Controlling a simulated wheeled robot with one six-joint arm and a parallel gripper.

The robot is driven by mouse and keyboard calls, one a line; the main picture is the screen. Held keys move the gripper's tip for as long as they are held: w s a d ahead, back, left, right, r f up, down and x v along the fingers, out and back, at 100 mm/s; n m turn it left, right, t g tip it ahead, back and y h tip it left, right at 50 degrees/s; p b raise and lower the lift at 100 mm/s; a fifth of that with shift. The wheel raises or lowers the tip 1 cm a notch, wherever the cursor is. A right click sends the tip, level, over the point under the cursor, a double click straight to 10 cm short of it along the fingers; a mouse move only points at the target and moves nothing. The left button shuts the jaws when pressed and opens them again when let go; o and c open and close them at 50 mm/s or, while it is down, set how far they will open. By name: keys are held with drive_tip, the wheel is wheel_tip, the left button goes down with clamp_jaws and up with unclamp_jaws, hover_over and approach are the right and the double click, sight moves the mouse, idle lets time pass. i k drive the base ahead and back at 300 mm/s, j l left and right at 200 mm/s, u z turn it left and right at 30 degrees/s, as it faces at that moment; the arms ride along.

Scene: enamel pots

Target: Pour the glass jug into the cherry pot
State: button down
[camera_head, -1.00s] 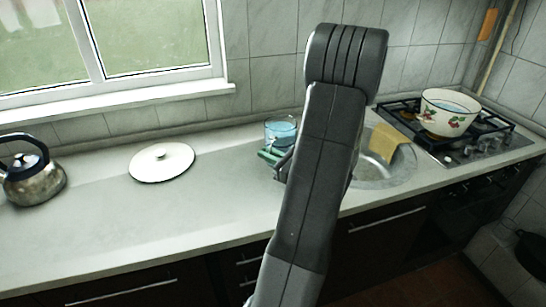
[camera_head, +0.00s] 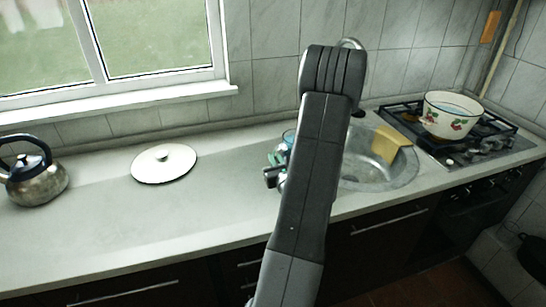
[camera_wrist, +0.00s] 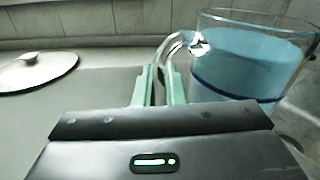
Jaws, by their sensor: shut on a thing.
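The glass jug (camera_wrist: 245,65) holds blue liquid and stands close to upright, slightly tilted in the wrist view. My gripper (camera_wrist: 160,85) is shut on its clear curved handle, with the green fingers on either side. In the head view my gripper (camera_head: 276,164) and the jug (camera_head: 290,137) are mostly hidden behind my arm, by the sink's left side. The cherry pot (camera_head: 451,115) is white enamel with a dark rim and painted red cherries.
A steel sink (camera_head: 372,176) with a yellow cloth (camera_head: 391,143) and a faucet (camera_head: 352,44) lies between the jug and the stove (camera_head: 490,143). A white lid (camera_head: 163,168) and a kettle (camera_head: 34,180) are on the counter (camera_head: 110,225) at left.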

sight(446, 114)
drive_tip(key=l, duration=0.5)
drive_tip(key=i+l+z, duration=0.15)
drive_tip(key=l, duration=0.8)
drive_tip(key=i+l+z, duration=0.1)
drive_tip(key=l, duration=0.4)
drive_tip(key=i+l+z, duration=0.1)
drive_tip(key=l, duration=0.4)
drive_tip(key=i+l, duration=0.1)
drive_tip(key=l, duration=0.35)
drive_tip(key=i+l+z, duration=0.1)
drive_tip(key=l, duration=0.4)
drive_tip(key=i+l, duration=0.15)
drive_tip(key=l, duration=0.3)
drive_tip(key=k+z, duration=0.05)
